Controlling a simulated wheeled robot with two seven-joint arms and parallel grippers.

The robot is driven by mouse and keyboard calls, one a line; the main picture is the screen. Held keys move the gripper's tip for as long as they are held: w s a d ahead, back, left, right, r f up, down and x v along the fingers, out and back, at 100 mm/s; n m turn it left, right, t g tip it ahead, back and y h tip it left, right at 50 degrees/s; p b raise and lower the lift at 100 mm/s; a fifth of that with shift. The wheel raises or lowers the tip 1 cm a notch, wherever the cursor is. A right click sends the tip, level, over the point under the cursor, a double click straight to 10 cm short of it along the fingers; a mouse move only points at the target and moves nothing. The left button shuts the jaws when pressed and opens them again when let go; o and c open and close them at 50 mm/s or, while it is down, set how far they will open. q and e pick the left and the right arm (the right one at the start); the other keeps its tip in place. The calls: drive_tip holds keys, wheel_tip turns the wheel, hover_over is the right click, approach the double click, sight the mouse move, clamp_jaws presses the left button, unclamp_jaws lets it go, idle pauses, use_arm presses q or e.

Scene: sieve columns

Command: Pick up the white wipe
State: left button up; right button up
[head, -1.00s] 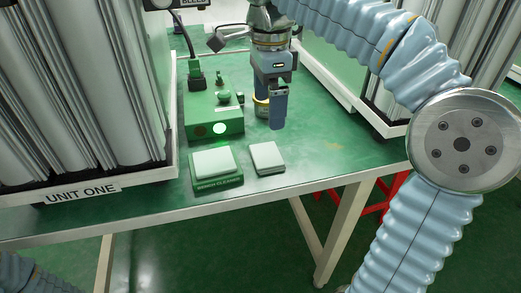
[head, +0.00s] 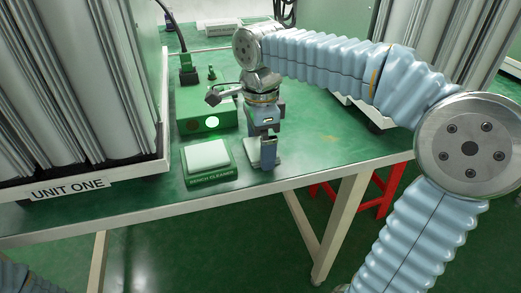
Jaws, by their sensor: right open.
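The white wipe (head: 253,152), a small flat pale pad, lies on the green bench just right of the green bench cleaner tray. It is mostly hidden behind my right gripper (head: 268,157). The right gripper points down, with its fingers low at the wipe; it is open. I cannot tell whether the fingers touch the wipe. A second, larger white pad (head: 207,155) lies on the bench cleaner tray (head: 211,180), left of the gripper. My left gripper is out of view; only a bit of the left arm shows at the lower left.
A green box (head: 205,118) with a lit round button stands behind the tray. The UNIT ONE column rack (head: 75,191) stands at the left, another rack at the right. The bench's front edge (head: 210,195) is close. Bare bench lies right of the gripper (head: 335,145).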

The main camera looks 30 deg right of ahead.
drive_tip(key=c, duration=0.8)
drive_tip(key=shift+r, duration=0.15)
drive_tip(key=shift+r, duration=0.25)
wheel_tip(320, 180, up, 3)
drive_tip(key=shift+s+a+r, duration=0.1)
drive_tip(key=shift+s, duration=0.05)
drive_tip(key=s+r, duration=0.1)
drive_tip(key=r, duration=0.1)
drive_tip(key=s+a+r, duration=0.1)
drive_tip(key=s+r, duration=0.1)
drive_tip(key=shift+s+a+r+p, duration=0.1)
drive_tip(key=shift+s+a+p, duration=0.05)
drive_tip(key=shift+s+p, duration=0.2)
drive_tip(key=s+a+r, duration=0.1)
drive_tip(key=s, duration=0.2)
drive_tip(key=s+a+r, duration=0.1)
drive_tip(key=s+r, duration=0.1)
drive_tip(key=s, duration=0.1)
drive_tip(key=s+a+r, duration=0.1)
drive_tip(key=s+r, duration=0.1)
drive_tip(key=s, duration=0.1)
drive_tip(key=shift+s+a, duration=0.1)
drive_tip(key=shift+a, duration=0.1)
drive_tip(key=shift+f, duration=0.1)
